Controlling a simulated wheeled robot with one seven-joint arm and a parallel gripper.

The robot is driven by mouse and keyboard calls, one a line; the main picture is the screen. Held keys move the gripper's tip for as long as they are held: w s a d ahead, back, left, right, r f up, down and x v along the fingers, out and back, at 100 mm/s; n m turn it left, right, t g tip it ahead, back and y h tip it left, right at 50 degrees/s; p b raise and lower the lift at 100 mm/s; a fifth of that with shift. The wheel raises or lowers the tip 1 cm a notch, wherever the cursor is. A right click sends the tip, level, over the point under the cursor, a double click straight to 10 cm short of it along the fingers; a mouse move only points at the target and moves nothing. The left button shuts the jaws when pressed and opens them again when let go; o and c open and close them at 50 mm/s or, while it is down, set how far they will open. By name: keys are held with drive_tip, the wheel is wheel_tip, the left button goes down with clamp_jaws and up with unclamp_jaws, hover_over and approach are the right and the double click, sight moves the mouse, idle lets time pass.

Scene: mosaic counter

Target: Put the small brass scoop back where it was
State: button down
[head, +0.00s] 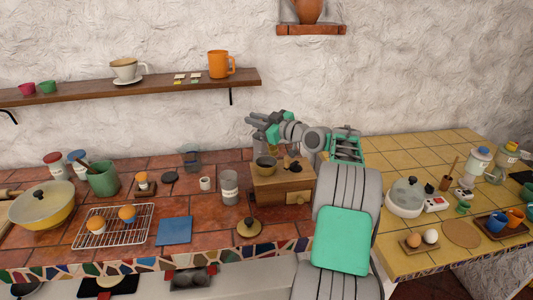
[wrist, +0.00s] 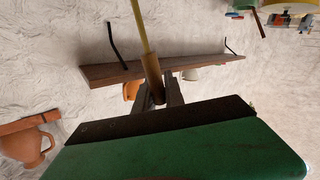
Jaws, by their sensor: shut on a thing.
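My gripper (head: 252,119) is raised in the air above the back of the red-tiled counter, just over a wooden box-like grinder (head: 285,190). In the wrist view my gripper (wrist: 162,98) is shut on the small brass scoop. The scoop (wrist: 152,78) shows there as a brass-coloured round piece between the dark fingers, with a thin yellow handle running up out of the frame. Its far end is out of view. In the head view I cannot make out the scoop at my gripper.
A grey canister (head: 229,187), a small white cup (head: 205,184) and a brass-coloured lid (head: 249,228) stand near the grinder. A wall shelf (head: 150,88) with an orange mug (head: 221,64) is to the left of my gripper. A wire rack (head: 113,226) lies at front left.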

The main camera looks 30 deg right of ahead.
drive_tip(key=d+m+p, duration=0.1)
drive_tip(key=d, duration=0.1)
drive_tip(key=d+r+m, duration=0.1)
drive_tip(key=d+m, duration=0.1)
drive_tip(key=shift+w+t+p, duration=0.1)
drive_tip(key=shift+t+p, duration=0.25)
drive_tip(key=shift+t, duration=0.05)
